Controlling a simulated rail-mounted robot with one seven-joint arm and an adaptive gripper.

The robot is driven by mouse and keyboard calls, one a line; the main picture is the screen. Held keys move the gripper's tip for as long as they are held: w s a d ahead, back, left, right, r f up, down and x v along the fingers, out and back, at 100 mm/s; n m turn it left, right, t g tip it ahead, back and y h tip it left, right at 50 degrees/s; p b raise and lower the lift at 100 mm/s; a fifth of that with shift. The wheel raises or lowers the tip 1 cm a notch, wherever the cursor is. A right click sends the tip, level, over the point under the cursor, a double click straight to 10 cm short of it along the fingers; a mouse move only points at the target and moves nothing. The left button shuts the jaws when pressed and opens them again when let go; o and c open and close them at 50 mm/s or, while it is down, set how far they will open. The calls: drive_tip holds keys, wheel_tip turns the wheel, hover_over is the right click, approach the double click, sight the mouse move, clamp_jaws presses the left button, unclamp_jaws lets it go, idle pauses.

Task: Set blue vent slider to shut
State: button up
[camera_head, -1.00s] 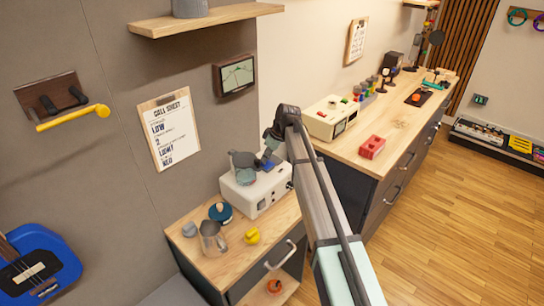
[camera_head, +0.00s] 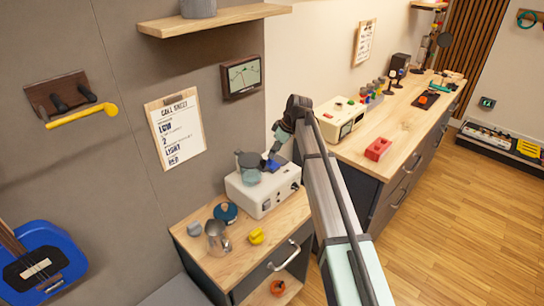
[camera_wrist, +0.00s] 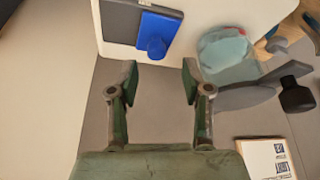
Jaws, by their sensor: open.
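The blue vent slider (camera_wrist: 155,35) is a blue plate with a round knob, set beside a dark grey plate on top of the white box (camera_head: 262,190). Its blue also shows in the head view (camera_head: 278,162). My gripper (camera_wrist: 160,76) is open and empty, its fingertips apart and short of the slider knob in the wrist view. In the head view my gripper (camera_head: 273,149) hangs just above the box top near the slider, partly hidden by my arm. I cannot tell the slider's set position.
A teal see-through jug (camera_head: 249,168) with a grey lid stands on the box close to the slider. A metal pitcher (camera_head: 217,238), a blue round tin (camera_head: 226,212) and a yellow object (camera_head: 256,236) stand on the wooden cabinet top in front. A wall screen (camera_head: 241,77) hangs behind.

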drive_tip(key=v, duration=0.7)
drive_tip(key=shift+r, duration=0.25)
drive_tip(key=shift+s, duration=0.1)
